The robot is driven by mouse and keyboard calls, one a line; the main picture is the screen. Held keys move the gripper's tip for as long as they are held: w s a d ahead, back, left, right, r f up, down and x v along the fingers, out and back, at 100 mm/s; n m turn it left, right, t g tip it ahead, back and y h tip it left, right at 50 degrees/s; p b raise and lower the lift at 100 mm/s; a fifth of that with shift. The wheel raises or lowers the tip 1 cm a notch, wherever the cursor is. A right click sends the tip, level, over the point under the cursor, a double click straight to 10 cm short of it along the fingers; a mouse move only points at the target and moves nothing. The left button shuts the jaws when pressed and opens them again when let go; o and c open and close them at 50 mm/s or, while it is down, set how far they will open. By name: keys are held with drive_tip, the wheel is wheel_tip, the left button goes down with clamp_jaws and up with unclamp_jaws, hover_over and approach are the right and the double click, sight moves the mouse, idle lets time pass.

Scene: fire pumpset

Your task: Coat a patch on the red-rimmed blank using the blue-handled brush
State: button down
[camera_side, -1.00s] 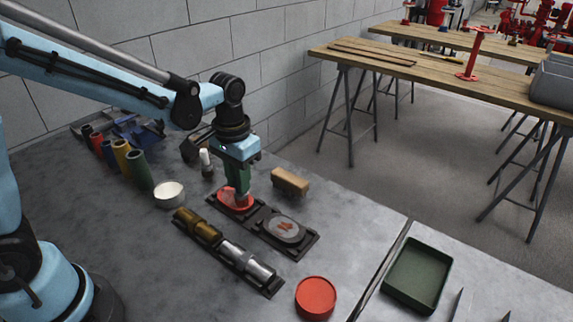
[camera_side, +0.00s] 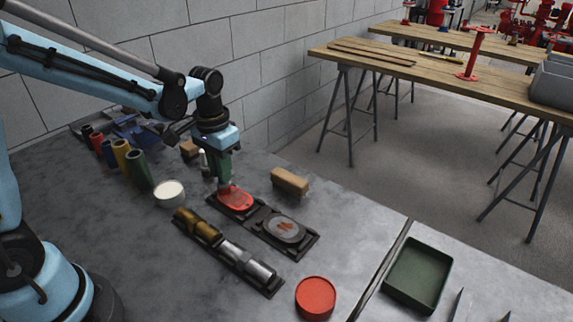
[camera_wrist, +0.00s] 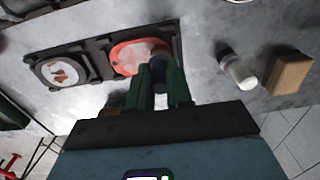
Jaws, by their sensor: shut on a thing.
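The red-rimmed blank (camera_side: 237,199) lies flat in the left recess of a dark holder on the grey bench. It also shows in the wrist view (camera_wrist: 124,58), with a paler, pinkish area near the brush. My gripper (camera_side: 224,181) is above the blank's far left edge, pointing down. In the wrist view my green fingers (camera_wrist: 160,78) are shut on the dark blue handle of the brush (camera_wrist: 158,68). The brush's bristles are mostly hidden; I cannot tell whether they touch the blank.
A grey blank (camera_side: 285,229) with rusty patches sits in the holder's right recess. A wooden block (camera_side: 290,181), white bottle (camera_wrist: 238,70), cream-filled pot (camera_side: 169,193) and brass and steel couplings (camera_side: 225,246) stand around. A red round lid (camera_side: 316,297) and green tray (camera_side: 417,274) lie front right.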

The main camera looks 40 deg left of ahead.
drive_tip(key=shift+a, duration=0.5)
drive_tip(key=shift+w+a+r, duration=0.1)
drive_tip(key=shift+w, duration=0.15)
drive_tip(key=shift+d, duration=4.25)
drive_tip(key=shift+a, duration=4.15)
drive_tip(key=shift+a+r, duration=0.1)
drive_tip(key=shift+r, duration=0.05)
wheel_tip(320, 180, up, 8)
